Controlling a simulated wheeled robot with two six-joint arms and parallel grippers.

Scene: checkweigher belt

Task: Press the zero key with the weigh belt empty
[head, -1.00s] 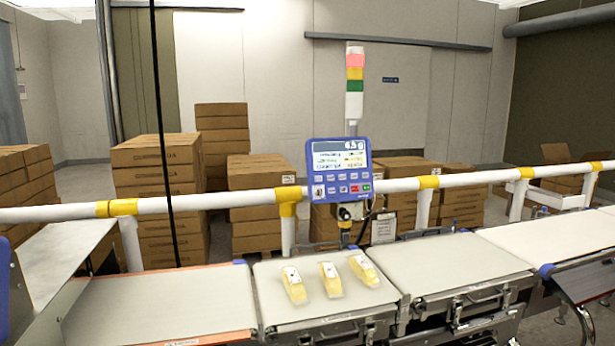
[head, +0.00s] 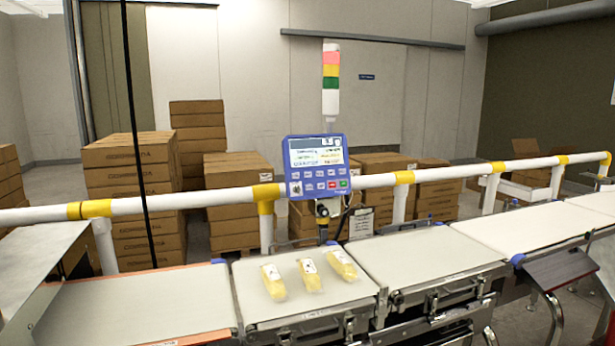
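The blue checkweigher control panel (head: 318,167) stands behind the belts at the white rail, with a lit screen and rows of small keys below it. I cannot read which key is the zero key. The weigh belt (head: 262,312) is the short pale belt section in front of the panel. Three yellow packs in clear wrap lie on it side by side: a left pack (head: 273,282), a middle pack (head: 309,275) and a right pack (head: 342,265). The belt is not empty. Neither of my grippers is in view.
An orange-edged infeed belt (head: 140,305) adjoins on the left, and an outfeed belt (head: 425,262) on the right. A white rail with yellow joints (head: 150,205) runs behind them. A signal tower (head: 331,80) rises above the panel. Stacked cartons (head: 130,190) stand behind.

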